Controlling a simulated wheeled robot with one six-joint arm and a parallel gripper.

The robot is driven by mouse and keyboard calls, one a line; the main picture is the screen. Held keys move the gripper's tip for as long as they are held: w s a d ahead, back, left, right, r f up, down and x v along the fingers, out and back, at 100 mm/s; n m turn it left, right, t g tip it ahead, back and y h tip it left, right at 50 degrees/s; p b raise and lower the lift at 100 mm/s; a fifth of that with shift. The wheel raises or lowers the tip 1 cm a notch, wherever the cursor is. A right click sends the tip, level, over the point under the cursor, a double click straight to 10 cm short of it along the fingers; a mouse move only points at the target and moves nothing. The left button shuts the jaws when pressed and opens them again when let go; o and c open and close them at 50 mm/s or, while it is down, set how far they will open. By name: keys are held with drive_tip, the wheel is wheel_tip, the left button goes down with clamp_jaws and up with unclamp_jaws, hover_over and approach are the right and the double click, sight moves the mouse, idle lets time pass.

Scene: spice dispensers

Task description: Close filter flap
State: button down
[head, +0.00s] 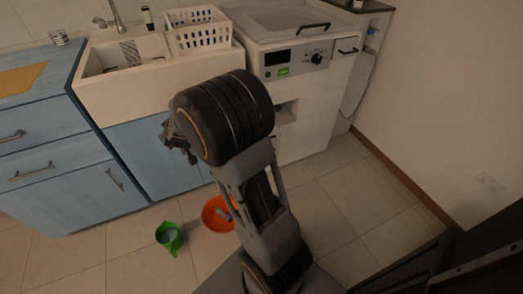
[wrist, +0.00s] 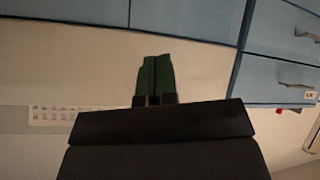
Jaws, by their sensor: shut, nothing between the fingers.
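The white washing machine (head: 310,95) stands at the back, its control panel on the upper front. I cannot make out a filter flap for certain; the arm covers much of the machine's lower front. My gripper (head: 172,137) is left of the machine, in front of the sink cabinet in the picture, apart from the opening. In the wrist view its green fingertips (wrist: 152,78) are together with nothing between them.
Blue cabinets (head: 55,165) and a sink (head: 130,60) with a white basket (head: 198,36) stand left of the machine. A green jug (head: 170,238) and an orange bowl (head: 214,214) are on the tiled floor. Floor at the right is clear up to the wall; dark furniture fills the lower right corner.

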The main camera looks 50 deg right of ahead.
drive_tip(key=w+d+f+m+g+h+b, duration=0.1)
drive_tip(key=w+d+f+g+h+b, duration=0.1)
drive_tip(key=d+f+h, duration=0.85)
drive_tip(key=s+d+f+g+h+b, duration=0.1)
drive_tip(key=s+d+f+g+h, duration=0.1)
drive_tip(key=s+d+f+g, duration=0.3)
drive_tip(key=s+d+f+g+h+b, duration=0.1)
drive_tip(key=s+d+f+g+h, duration=0.25)
drive_tip(key=f, duration=0.45)
drive_tip(key=s+d+b, duration=0.3)
drive_tip(key=d+b, duration=0.1)
drive_tip(key=d, duration=0.9)
drive_tip(key=shift+s+y, duration=0.4)
drive_tip(key=shift+s+t, duration=0.1)
drive_tip(key=shift+t, duration=0.25)
